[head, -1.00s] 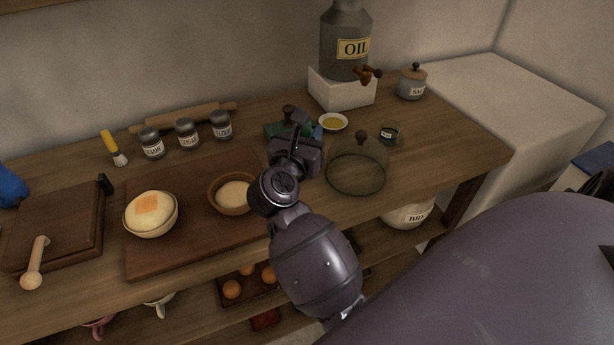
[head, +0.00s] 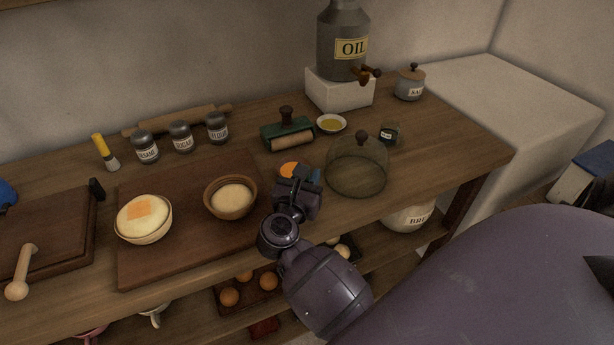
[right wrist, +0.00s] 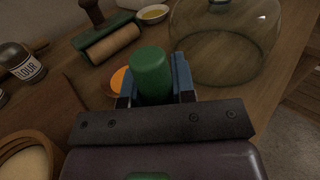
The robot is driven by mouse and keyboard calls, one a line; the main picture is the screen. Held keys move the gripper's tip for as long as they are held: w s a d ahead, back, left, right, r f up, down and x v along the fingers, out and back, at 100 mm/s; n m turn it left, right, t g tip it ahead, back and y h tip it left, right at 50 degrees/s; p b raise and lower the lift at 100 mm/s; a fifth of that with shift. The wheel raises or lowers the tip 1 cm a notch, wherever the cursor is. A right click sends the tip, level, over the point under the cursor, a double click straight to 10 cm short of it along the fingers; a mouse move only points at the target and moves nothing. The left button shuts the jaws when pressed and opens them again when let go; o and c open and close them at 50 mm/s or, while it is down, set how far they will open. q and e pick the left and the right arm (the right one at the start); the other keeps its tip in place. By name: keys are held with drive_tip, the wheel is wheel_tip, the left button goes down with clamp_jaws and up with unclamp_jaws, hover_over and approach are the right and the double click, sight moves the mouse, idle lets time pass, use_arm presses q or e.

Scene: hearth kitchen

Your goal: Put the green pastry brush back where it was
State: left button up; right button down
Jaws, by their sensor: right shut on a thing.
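My right gripper (head: 302,180) is over the front part of the wooden counter, between the small bowl and the glass dome. In the right wrist view, its blue fingers (right wrist: 154,88) are shut on a green cylindrical handle (right wrist: 151,68), which I take for the green pastry brush. The brush's bristles are hidden, and in the head view the gripper covers the brush. An orange round thing (head: 290,169) lies on the counter just beyond the gripper; it is partly covered. My left gripper is not in view.
A glass dome (head: 357,167) stands close right of the gripper. A green-framed roller (head: 288,132) and a small oil dish (head: 331,123) are behind it. A bowl (head: 230,198) stands on the board at left. A yellow-handled brush (head: 106,152) is by the jars.

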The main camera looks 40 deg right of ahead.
drive_tip(key=shift+f, duration=0.15)
drive_tip(key=c, duration=1.3)
unclamp_jaws()
drive_tip(key=shift+c, duration=0.2)
drive_tip(key=o, duration=0.4)
